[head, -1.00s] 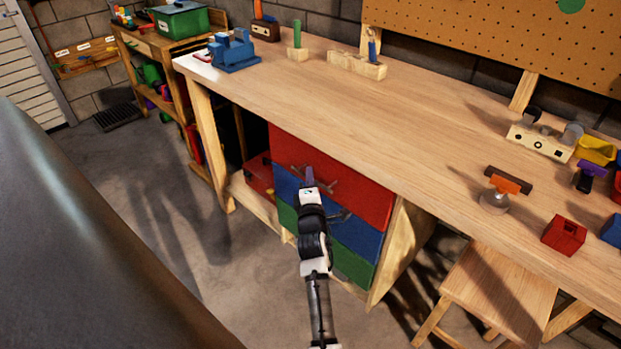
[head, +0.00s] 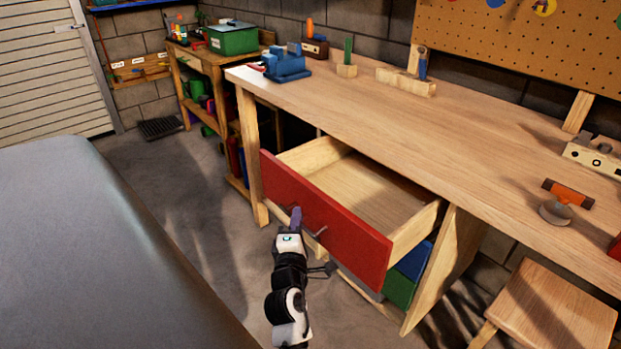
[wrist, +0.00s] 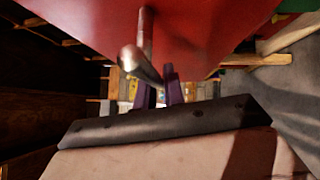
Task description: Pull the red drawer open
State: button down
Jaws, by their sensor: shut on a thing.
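The red drawer (head: 325,222) stands well out from under the workbench in the head view, and its bare wooden inside shows. Its front fills the top of the wrist view (wrist: 210,30). A grey metal bar handle (head: 316,229) is on its front; it also shows in the wrist view (wrist: 146,45). My gripper (head: 295,217) is at the left part of the handle, with purple fingers shut on it. In the wrist view the fingers (wrist: 160,88) are close together by the handle, and the exact contact is partly hidden.
A blue drawer (head: 413,262) and a green drawer (head: 399,289) sit below, shut. The workbench top (head: 440,130) holds a blue vise (head: 288,66) and wooden pieces. A wooden stool (head: 550,305) stands at right. Clear floor (head: 185,215) lies at left.

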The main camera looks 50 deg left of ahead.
jog(key=shift+s, duration=0.4)
